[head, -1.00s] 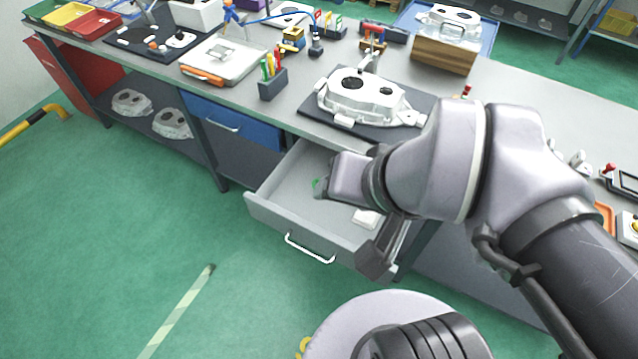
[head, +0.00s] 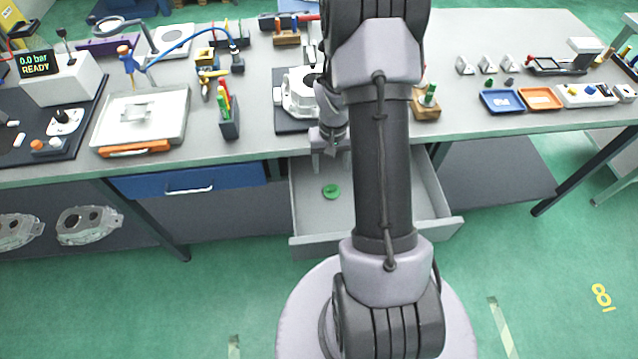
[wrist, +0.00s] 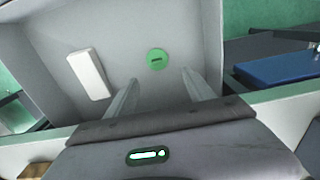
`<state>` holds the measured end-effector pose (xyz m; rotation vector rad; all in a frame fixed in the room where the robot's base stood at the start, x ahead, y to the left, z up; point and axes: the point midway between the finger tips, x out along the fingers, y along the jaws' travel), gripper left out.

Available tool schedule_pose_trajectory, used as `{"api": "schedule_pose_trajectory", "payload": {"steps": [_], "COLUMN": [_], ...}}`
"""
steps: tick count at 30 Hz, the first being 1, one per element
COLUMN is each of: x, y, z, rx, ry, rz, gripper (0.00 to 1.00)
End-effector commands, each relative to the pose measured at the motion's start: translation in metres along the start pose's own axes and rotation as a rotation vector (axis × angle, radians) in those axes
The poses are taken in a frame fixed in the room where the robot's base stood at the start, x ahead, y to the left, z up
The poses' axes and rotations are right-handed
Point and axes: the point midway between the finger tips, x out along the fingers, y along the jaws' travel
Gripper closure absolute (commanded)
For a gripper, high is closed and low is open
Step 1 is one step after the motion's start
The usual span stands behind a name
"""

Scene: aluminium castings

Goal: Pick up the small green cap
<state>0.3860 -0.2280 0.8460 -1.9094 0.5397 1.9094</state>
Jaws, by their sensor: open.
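The small green cap (head: 331,191) lies flat on the floor of the open grey drawer (head: 310,249). In the wrist view the round green cap (wrist: 157,59) has a dark slot in its middle. My gripper (wrist: 157,88) is open and empty, its two fingers pointing into the drawer. The cap lies beyond the fingertips, roughly in line with the gap between them and not touched. In the head view my gripper (head: 322,166) is at the drawer's back, partly hidden by my arm.
A white block (wrist: 90,75) lies in the drawer left of the cap in the wrist view. Drawer walls surround both. The bench top (head: 262,140) overhangs the drawer's back. A shut blue drawer (head: 188,181) is to its left. A casting (head: 299,92) stands on the bench above.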

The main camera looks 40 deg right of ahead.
Motion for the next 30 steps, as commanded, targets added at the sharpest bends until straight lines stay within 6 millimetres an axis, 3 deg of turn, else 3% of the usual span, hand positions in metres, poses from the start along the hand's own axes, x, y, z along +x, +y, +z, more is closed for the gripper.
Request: {"api": "schedule_pose_trajectory", "payload": {"steps": [1, 6, 13, 19, 25, 26, 30], "x": [0.022, 0.063, 0.084, 0.124, 0.124, 0.124, 0.124], "y": [0.000, 0.000, 0.002, 0.007, 0.007, 0.007, 0.007], "z": [0.001, 0.001, 0.001, 0.001, 0.001, 0.001, 0.001], "rx": [-0.001, -0.002, -0.001, -0.002, -0.002, -0.002, -0.002], "ry": [-0.003, -0.002, 0.000, -0.001, 0.001, 0.001, 0.000], "rz": [0.000, 0.000, 0.000, 0.000, 0.000, 0.000, 0.000], "gripper": [0.38, 0.38, 0.38, 0.38, 0.38, 0.40, 0.68]}}
